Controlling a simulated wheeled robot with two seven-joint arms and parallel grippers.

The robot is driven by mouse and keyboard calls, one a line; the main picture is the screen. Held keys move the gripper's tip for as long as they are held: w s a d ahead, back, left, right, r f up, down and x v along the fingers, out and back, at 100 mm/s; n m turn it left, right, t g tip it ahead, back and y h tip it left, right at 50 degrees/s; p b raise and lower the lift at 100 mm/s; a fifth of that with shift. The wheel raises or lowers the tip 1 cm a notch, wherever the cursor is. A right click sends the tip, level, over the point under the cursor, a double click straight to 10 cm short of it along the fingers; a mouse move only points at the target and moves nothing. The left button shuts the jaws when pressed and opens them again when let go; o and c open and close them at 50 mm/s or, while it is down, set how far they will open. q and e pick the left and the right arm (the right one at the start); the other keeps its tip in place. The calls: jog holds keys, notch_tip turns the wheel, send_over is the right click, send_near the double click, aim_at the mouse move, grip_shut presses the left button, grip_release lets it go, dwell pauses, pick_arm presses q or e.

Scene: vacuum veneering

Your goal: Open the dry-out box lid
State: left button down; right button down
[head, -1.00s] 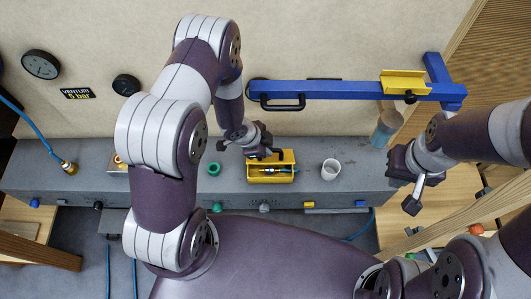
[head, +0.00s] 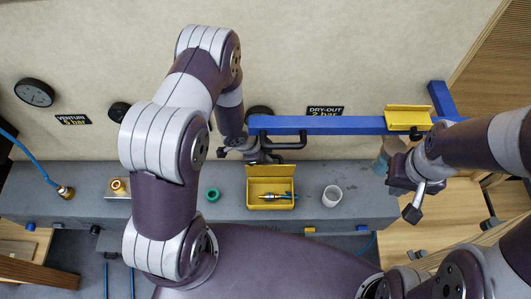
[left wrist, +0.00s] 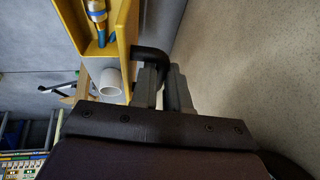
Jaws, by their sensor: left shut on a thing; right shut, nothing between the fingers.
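The dry-out box (head: 250,203) is the yellow box on the grey bench, with a blue and brass hose fitting (head: 272,197) lying inside. Its yellow lid (head: 268,171) stands raised at the back edge, inner face showing. My left gripper (head: 270,158) is behind the lid. In the left wrist view it (left wrist: 163,88) is shut on the black bent lid handle (left wrist: 148,53), beside the yellow lid panel (left wrist: 122,45). My right gripper (head: 412,208) is shut and empty, right of the bench's cup.
A white cup (head: 332,196) stands right of the box; a green ring (head: 212,195) lies left. A brass fitting (head: 118,185) sits farther left.

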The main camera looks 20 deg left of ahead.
dwell(0.4)
pick_arm(q)
jog(key=c, duration=1.1)
grip_release()
jog(key=shift+w, duration=0.1)
jog(key=p+v, duration=0.1)
jog(key=v, duration=1.1)
jog(key=shift+a+r, duration=0.1)
jog(key=shift+r, duration=0.2)
